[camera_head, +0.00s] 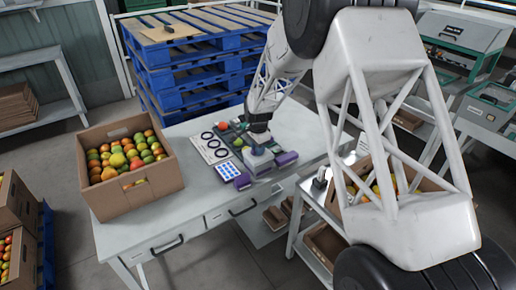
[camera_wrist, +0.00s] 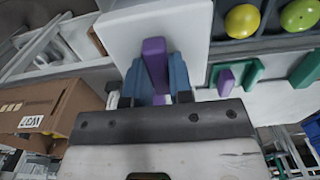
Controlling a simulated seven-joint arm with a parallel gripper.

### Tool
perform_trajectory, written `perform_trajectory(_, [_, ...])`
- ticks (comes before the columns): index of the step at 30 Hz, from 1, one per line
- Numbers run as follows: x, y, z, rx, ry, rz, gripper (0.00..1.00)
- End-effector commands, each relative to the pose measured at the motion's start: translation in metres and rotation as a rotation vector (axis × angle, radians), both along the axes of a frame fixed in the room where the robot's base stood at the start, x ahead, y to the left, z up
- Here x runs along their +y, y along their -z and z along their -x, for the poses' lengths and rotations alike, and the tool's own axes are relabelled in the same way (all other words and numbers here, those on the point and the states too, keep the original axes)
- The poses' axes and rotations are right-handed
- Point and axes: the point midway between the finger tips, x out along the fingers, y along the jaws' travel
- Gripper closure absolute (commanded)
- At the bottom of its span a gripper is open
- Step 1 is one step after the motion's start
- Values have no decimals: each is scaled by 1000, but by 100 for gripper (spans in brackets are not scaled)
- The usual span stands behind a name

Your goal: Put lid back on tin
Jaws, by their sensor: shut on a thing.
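My gripper (camera_wrist: 158,82) is shut on a purple upright grip (camera_wrist: 154,62) in the wrist view. This grip stands against a pale, square-cornered piece (camera_wrist: 185,25), which looks like the lid. In the head view my gripper (camera_head: 257,140) points down over the right part of the table, with the pale piece (camera_head: 260,161) just under it. I cannot make out a tin apart from this piece, nor whether the two touch. Purple blocks lie close by, one at the front (camera_head: 242,181) and one to the right (camera_head: 286,158).
Blue pallets (camera_head: 200,75) are stacked behind.

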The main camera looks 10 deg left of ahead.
Motion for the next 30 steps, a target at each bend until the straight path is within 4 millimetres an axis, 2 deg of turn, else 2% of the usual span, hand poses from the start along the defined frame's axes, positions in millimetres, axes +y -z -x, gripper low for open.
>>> perform_trajectory(16, [0,5,0,0,0,0,100])
perform_trajectory(17, [0,5,0,0,0,0,75])
perform_trajectory(22, [0,4,0,0,0,0,50])
perform_trajectory(27, [0,4,0,0,0,0,50])
perform_trajectory(28, [0,5,0,0,0,0,51])
perform_trajectory(30, [0,5,0,0,0,0,62])
